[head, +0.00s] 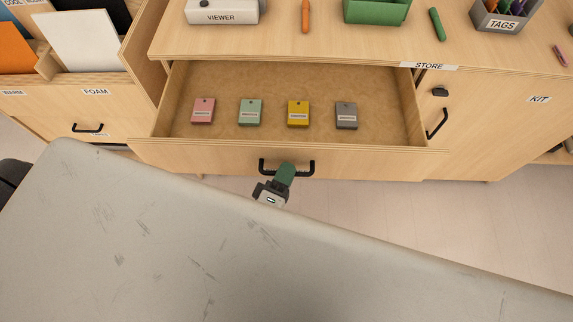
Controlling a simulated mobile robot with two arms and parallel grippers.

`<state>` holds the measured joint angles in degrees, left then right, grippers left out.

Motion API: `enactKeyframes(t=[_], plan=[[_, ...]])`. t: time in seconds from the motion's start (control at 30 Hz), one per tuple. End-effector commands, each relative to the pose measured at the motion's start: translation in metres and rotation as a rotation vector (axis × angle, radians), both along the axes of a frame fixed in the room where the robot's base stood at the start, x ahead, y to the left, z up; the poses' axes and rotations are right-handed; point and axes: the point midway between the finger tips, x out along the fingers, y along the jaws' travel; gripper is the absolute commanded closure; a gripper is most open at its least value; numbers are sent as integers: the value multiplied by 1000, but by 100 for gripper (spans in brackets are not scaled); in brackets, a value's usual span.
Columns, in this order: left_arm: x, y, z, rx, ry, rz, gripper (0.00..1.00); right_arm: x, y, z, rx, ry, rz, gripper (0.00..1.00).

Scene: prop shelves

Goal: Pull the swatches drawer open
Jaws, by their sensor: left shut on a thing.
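The swatches drawer (215,158) stands pulled out of the wooden cabinet, with its inside showing. Several small swatches lie in a row in it: pink (203,111), mint green (250,112), yellow (298,114) and grey (346,116). A black bar handle (311,168) is on the drawer front. My left gripper (284,172), with a green finger part showing, is shut on this handle. The fingertips are partly hidden against it. My right gripper is not in view.
On the cabinet top are a viewer box (222,12), an orange marker (305,16), a green tray (377,10), a green marker (437,24) and a tags holder (499,17). A kit door (480,120) is at right, a foam drawer (60,105) at left.

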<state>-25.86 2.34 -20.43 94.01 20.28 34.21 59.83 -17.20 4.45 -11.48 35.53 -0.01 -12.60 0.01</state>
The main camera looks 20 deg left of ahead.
Motion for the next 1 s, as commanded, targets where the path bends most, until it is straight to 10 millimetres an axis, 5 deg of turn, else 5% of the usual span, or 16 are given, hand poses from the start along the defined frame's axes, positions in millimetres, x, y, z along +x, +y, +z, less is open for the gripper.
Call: enactKeyframes(t=[0.2, 0.23, 0.3, 0.63, 1.0], plan=[[0, 0, -1, 1, 3, -2, 100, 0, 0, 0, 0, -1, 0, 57], [0, 0, -1, 1, 3, -2, 86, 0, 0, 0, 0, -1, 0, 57], [0, 0, -1, 1, 3, -2, 78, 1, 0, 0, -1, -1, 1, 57], [-4, 1, -2, 0, 2, -1, 78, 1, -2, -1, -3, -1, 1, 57], [-70, 8, -16, 2, 6, -2, 78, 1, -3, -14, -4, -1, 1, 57]])
